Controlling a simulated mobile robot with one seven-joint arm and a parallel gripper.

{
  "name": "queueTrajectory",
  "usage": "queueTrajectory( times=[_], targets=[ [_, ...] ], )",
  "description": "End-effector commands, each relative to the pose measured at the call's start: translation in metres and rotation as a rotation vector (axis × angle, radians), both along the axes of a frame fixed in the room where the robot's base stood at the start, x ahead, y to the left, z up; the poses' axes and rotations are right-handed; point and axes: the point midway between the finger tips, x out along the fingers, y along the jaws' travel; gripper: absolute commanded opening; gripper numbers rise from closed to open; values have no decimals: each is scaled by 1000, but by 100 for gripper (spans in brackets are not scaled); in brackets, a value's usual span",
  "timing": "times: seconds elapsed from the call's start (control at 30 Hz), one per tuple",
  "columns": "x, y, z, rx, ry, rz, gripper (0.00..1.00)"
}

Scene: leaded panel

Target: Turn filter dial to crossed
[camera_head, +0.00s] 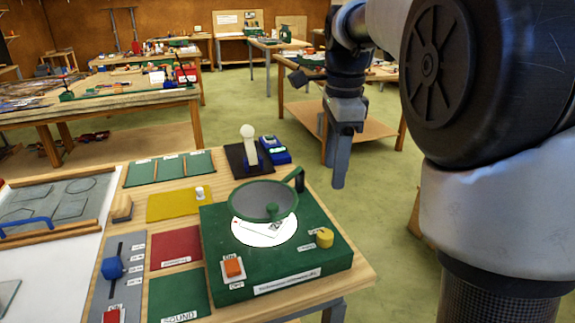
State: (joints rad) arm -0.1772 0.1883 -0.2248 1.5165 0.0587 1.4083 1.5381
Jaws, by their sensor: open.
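A green box (225,284) with a labelled front stands at the right end of the near table. A yellow round knob (324,237) sits on its right side with small white labels beside it. Their words are too small to read, so I cannot tell the setting. A grey round filter disc (262,197) with a green rim is held above a white circle on the box top; a dark green upright is at its right. I cannot tell which of the two is the filter dial. My gripper (338,181) is open and points down beyond the table's right edge, apart from the box.
An orange switch (233,266) marked ON and OFF is on the box. A white-knobbed lever (248,139) and a blue device (273,149) stand behind. Colored panels and a blue slider (112,267) lie to the left. Green floor is open right of the table.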

Motion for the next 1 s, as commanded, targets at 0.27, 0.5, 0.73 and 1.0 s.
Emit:
queueTrajectory(
  times=[0.27,0.5,0.73,1.0],
  targets=[
    [18,2,-23,-14,37,-139,51],
    [16,2,-69,-13,40,-137,51],
    [16,2,-119,-13,39,-136,51],
    [17,2,-169,-13,37,-135,51]
  ],
)
